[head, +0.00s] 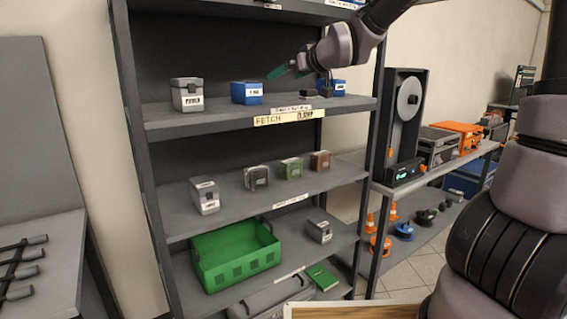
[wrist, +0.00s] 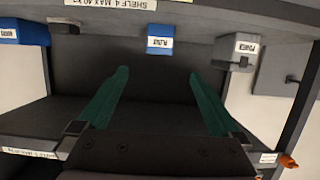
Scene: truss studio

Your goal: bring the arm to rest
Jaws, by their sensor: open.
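My arm reaches in from the top right of the head view. My gripper (head: 284,71) is at the upper bay of the shelf rack, above the shelf board and between two blue boxes. In the wrist view my gripper (wrist: 159,74) shows two green fingers spread apart with nothing between them. That view looks upside down. The blue box (head: 247,93) stands left of my gripper and also shows in the wrist view (wrist: 159,39). Another blue box (head: 338,88) is partly behind my gripper. A grey box (head: 187,95) stands farther left.
The shelf rack (head: 230,117) has uprights and boards close around my gripper. Lower shelves hold several small boxes and a green crate (head: 237,268). A side bench (head: 436,165) at right carries a black machine with a spool (head: 405,115) and an orange case (head: 458,134).

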